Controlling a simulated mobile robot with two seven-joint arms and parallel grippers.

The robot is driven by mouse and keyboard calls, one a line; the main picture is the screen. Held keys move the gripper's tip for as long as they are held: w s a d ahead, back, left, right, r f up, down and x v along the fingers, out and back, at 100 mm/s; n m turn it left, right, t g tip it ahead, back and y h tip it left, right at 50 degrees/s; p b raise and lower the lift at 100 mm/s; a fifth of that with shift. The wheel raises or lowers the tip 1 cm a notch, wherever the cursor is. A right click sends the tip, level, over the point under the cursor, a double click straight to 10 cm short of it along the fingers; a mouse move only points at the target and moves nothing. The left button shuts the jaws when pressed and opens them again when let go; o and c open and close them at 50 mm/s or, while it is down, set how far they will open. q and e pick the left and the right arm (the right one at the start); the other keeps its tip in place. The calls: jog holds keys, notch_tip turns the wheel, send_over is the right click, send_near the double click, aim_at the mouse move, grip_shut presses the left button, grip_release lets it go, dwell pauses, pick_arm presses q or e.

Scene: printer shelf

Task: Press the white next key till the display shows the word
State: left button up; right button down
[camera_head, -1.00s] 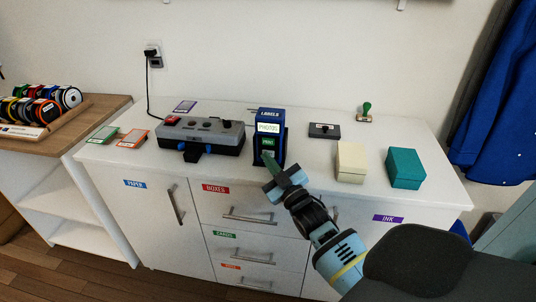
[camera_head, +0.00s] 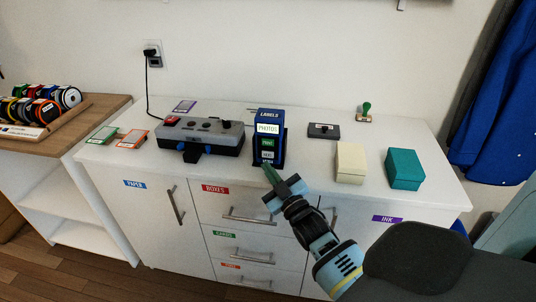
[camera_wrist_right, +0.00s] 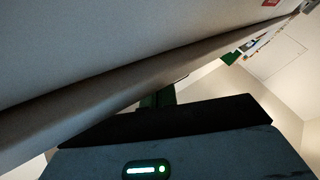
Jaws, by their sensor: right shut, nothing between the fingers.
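The blue label device (camera_head: 270,115) stands upright near the middle of the cabinet top in the head view. Its lit display (camera_head: 268,128) reads PHOTOS. Below the display are a green key (camera_head: 267,143) and the white next key (camera_head: 267,154), both uncovered. My right gripper (camera_head: 268,170) has its green fingers shut and empty, just below and in front of the white key. The fingers appear apart from the key. In the right wrist view the green fingers (camera_wrist_right: 158,98) show partly, behind a dark edge. My left gripper is out of view.
A grey machine (camera_head: 200,132) stands left of the device, with cards further left. A dark stamp pad (camera_head: 324,130), a cream box (camera_head: 350,162) and a teal box (camera_head: 405,168) are on the right. Drawer handles (camera_head: 250,217) stick out below the counter edge.

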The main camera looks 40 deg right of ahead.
jog(key=shift+s+a+r+p, duration=0.2)
jog(key=shift+s+a+p, duration=0.1)
jog(key=shift+s+a, duration=0.25)
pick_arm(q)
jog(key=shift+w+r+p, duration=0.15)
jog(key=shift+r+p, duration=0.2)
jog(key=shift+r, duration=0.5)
pick_arm(e)
jog(key=shift+s+a+r, duration=0.1)
jog(key=shift+s+a, duration=0.65)
jog(key=shift+a, duration=0.3)
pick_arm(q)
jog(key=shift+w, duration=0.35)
